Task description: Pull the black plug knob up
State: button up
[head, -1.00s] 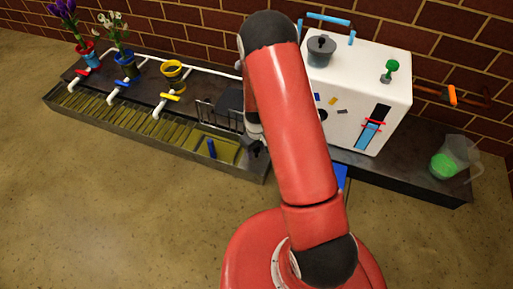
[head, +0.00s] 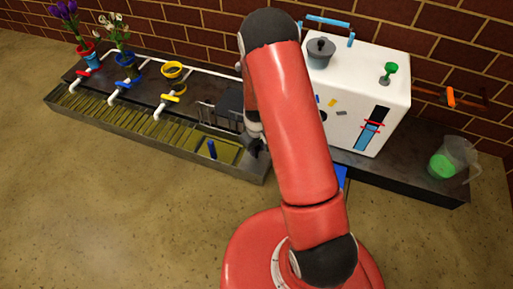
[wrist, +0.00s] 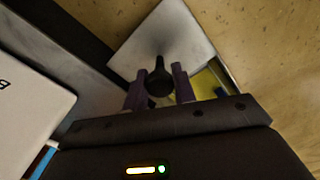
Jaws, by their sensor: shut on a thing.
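The black plug knob (wrist: 159,78) shows in the wrist view as a dark stem with a rounded end, in front of a pale grey square plate (wrist: 178,35). My gripper (wrist: 158,88) has its two purple-looking fingers on either side of the knob and is shut on it. In the head view my gripper (head: 257,150) is small and dark, at the right end of the long trough (head: 150,138). My red arm and the gripper hide the knob there. Whether the plug is seated or raised cannot be told.
A white box (head: 345,75) with a grey pot (head: 320,54) and a green knob (head: 389,72) stands right of my arm. Several coloured taps and potted flowers (head: 122,45) line the left. The floor in front is clear.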

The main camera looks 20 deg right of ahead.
jog(key=shift+r+p, duration=0.45)
jog(key=shift+r, duration=0.4)
jog(key=o, duration=0.8)
notch_tip(320, 180, up, 9)
jog(key=p, duration=0.5)
jog(key=shift+p, duration=0.3)
jog(key=s+r+m+t+p, duration=0.1)
jog(key=s+r, duration=0.1)
jog(key=r, duration=1.1)
jog(key=s+r+m+t+p, duration=0.1)
jog(key=s+r+t+p, duration=0.15)
jog(key=r, duration=1.05)
jog(key=s+r+m, duration=0.1)
jog(key=s+r, duration=0.4)
jog(key=s, duration=0.1)
jog(key=s+r+m+t+p, duration=0.1)
jog(key=s+r, duration=0.4)
jog(key=s+r+t+p, duration=0.1)
jog(key=s+r, duration=0.4)
jog(key=s, duration=0.1)
jog(key=shift+s+r+m, duration=0.35)
jog(key=shift+m, duration=0.05)
